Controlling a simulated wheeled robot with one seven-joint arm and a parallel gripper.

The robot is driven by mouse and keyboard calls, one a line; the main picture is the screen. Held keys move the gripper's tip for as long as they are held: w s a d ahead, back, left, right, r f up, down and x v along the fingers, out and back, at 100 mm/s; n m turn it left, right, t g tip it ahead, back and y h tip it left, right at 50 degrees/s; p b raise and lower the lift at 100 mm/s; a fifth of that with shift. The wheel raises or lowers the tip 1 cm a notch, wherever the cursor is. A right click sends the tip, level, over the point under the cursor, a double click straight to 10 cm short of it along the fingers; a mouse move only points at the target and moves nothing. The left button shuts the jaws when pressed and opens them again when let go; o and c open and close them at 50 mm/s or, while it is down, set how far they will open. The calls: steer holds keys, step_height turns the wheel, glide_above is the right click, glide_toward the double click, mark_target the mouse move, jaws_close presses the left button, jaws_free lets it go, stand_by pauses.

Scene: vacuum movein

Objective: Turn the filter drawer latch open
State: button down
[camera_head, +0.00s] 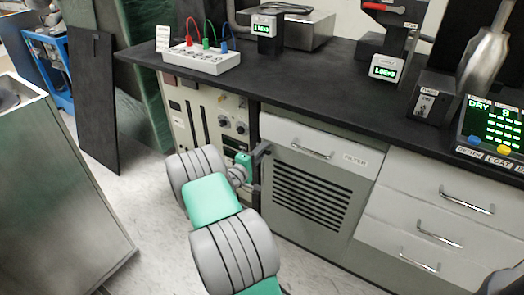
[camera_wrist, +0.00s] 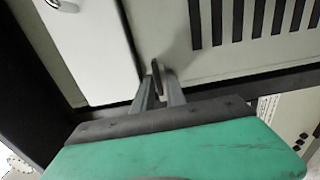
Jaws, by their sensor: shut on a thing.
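The filter drawer (camera_head: 285,133) is a pale front with a bar handle and a "FILTER" label, set under the black counter. Its white front (camera_wrist: 88,45) also shows at the left of the wrist view. My gripper (camera_head: 264,161) is at the left edge of the cabinet, beside the drawer's left end. In the wrist view my gripper (camera_wrist: 158,88) has its two fingers close together around a thin dark latch (camera_wrist: 155,70) that stands out from the panel beside the drawer. In the head view I cannot make out the latch apart from the gripper.
A slotted vent panel (camera_head: 284,215) lies below the drawer. A column of drawers (camera_head: 415,195) stands to the right. An instrument panel (camera_head: 205,120) is to the left. The counter (camera_head: 330,75) overhangs above.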

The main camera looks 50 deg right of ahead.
steer(key=shift+f, duration=0.1)
steer(key=c, duration=1.6)
jaws_free()
steer(key=shift+o, duration=0.2)
steer(key=a, duration=0.7)
steer(key=shift+s+a+p, duration=0.4)
steer(key=shift+p, duration=0.05)
